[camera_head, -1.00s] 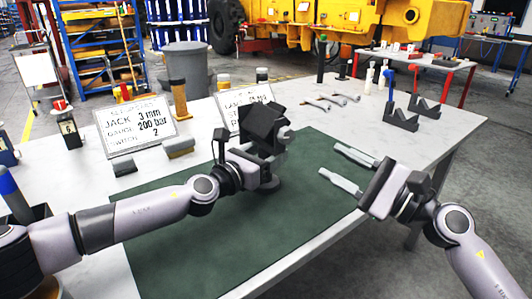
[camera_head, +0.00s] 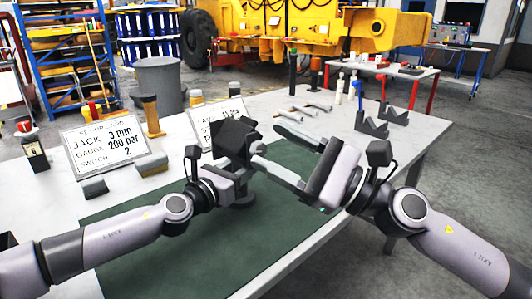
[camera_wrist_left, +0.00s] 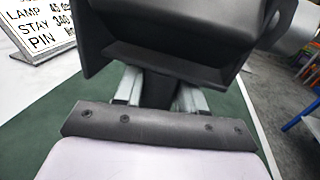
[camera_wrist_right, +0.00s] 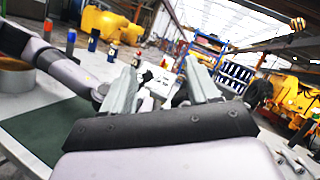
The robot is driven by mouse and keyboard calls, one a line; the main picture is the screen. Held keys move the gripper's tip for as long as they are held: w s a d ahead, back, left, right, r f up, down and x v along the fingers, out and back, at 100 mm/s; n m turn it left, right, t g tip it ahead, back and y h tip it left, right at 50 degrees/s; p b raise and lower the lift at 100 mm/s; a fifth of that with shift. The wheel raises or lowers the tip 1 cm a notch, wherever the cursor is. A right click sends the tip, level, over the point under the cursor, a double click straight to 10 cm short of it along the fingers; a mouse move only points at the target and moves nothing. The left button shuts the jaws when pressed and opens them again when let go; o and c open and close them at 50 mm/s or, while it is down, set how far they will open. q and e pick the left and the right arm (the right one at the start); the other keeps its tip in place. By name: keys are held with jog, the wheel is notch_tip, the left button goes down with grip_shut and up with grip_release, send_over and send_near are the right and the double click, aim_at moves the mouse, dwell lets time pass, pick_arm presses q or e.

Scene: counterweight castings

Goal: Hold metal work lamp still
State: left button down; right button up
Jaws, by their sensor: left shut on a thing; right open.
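The metal work lamp (camera_head: 236,138) stands on the green mat (camera_head: 185,250), with a dark boxy head and a round base. My left gripper (camera_head: 232,176) is shut on the lamp below its head; the arm partly hides the stem. In the left wrist view the lamp's dark head (camera_wrist_left: 165,40) fills the top, and the fingers (camera_wrist_left: 158,95) sit either side of its dark stem. My right gripper (camera_head: 270,148) is open and empty, its fingers pointing left toward the lamp's head, close to its right side. Whether they touch it I cannot tell.
Behind the lamp stand a sign reading jack, gauge and switch (camera_head: 105,145) and a second sign (camera_head: 215,118), partly hidden. Wrenches (camera_head: 305,110) and dark V-shaped blocks (camera_head: 372,126) lie at the back right. The mat's front is clear.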

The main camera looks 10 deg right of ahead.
jog(key=s+m, duration=0.1)
jog(key=m, duration=0.1)
jog(key=m+t+h, duration=0.4)
jog(key=m+h, duration=0.4)
jog(key=m, duration=0.2)
send_near(261, 150)
jog(key=x, duration=0.8)
jog(key=shift+w+a, duration=0.1)
jog(key=shift+w, duration=0.05)
jog(key=c, duration=1.1)
